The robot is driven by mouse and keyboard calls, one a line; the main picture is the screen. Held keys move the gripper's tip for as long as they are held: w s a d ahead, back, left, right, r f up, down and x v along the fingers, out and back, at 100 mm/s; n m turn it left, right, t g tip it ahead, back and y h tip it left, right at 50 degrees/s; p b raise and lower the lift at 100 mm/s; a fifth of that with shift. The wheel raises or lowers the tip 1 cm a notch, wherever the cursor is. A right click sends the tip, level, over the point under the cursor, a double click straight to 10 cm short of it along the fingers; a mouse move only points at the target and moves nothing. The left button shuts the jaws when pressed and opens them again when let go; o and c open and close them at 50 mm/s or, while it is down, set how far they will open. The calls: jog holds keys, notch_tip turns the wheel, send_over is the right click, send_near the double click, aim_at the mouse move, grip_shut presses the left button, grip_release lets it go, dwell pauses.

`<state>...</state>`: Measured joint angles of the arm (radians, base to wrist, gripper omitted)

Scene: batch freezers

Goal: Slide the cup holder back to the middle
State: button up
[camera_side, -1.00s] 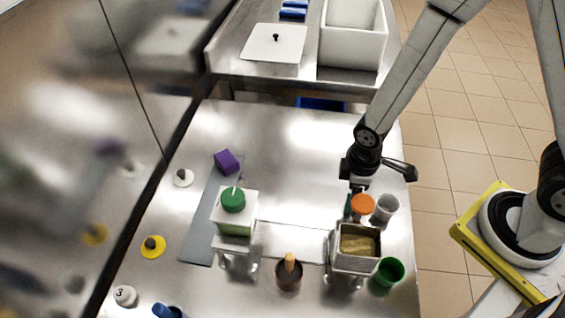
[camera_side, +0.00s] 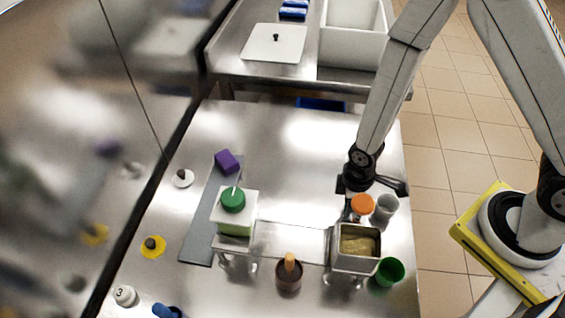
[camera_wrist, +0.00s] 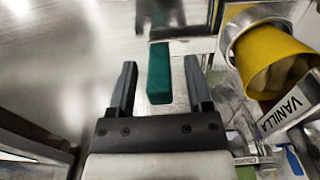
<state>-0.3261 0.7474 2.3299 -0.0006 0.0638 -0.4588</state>
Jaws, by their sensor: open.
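My gripper (camera_side: 353,194) points down at the right side of the steel table, just behind an orange-topped item (camera_side: 362,203) and a grey cup (camera_side: 386,206). In the wrist view my gripper (camera_wrist: 160,66) is open. A teal block-shaped grip (camera_wrist: 159,75) lies between its two fingers, with gaps on both sides. I cannot tell for sure which part the grip belongs to; the cup holder is not clearly distinguishable. A yellow cup (camera_wrist: 268,58) sits tilted in a metal ring at the right of the wrist view, beside a VANILLA label (camera_wrist: 293,113).
A steel tub with yellowish content (camera_side: 358,240) and a green cup (camera_side: 387,273) stand in front of my gripper. A green-lidded box (camera_side: 234,213) and purple block (camera_side: 227,161) are left. A brown pot (camera_side: 289,274) is front centre.

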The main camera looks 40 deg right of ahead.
jog(key=shift+c, duration=0.2)
grip_shut()
dwell(1.1)
